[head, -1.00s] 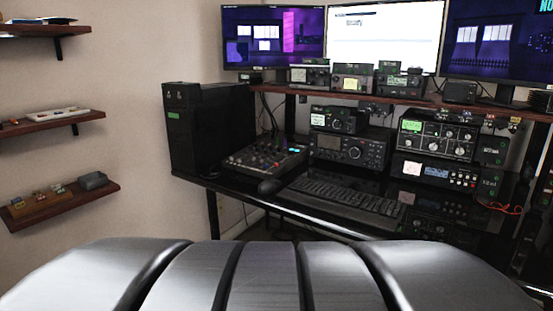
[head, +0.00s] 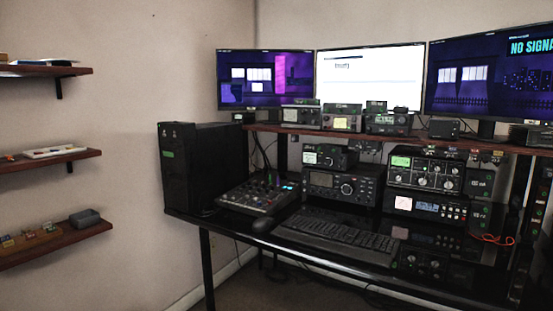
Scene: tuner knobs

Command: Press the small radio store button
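Several radios stand on and under the desk riser in the head view. A small radio (head: 331,157) with a pale display sits on top of a larger dark radio (head: 343,186). More small radios (head: 343,118) stand on the riser shelf under the monitors. I cannot tell which of them carries the store button; the buttons are too small to read. My gripper is not in view.
A black computer tower (head: 203,165) stands at the desk's left end. Wall shelves (head: 55,246) are at the left. Floor shows below the desk.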

